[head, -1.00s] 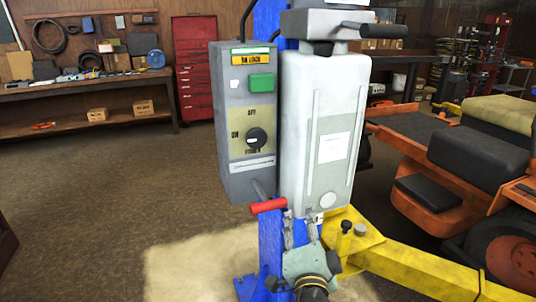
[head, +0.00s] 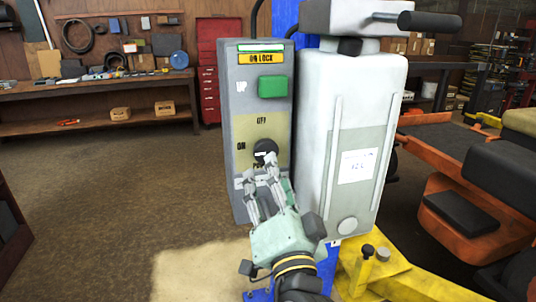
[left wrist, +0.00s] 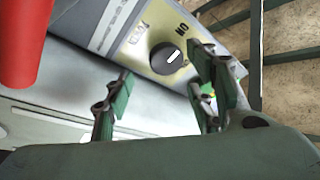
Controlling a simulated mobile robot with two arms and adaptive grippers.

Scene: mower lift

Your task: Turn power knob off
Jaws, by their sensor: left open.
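The power knob (head: 265,151) is a round black dial on the yellow label of the grey control box (head: 240,200), with ON at its left and OFF above it. The knob also shows in the left wrist view (left wrist: 165,58), its white mark seeming to lie toward the ON side. My left gripper (head: 258,170) is open, its fingers just below and in front of the knob, partly covering the lower label. In the left wrist view my fingers (left wrist: 160,75) stand apart with the knob beyond and between them; no contact is clear. My right gripper is not seen.
A green button (head: 272,86) sits above the knob. The white lift housing (head: 350,130) stands close on the right. A red handle (left wrist: 22,40) shows near in the left wrist view. A yellow lift arm (head: 395,275) and an orange mower (head: 470,190) are lower right. Open floor lies left.

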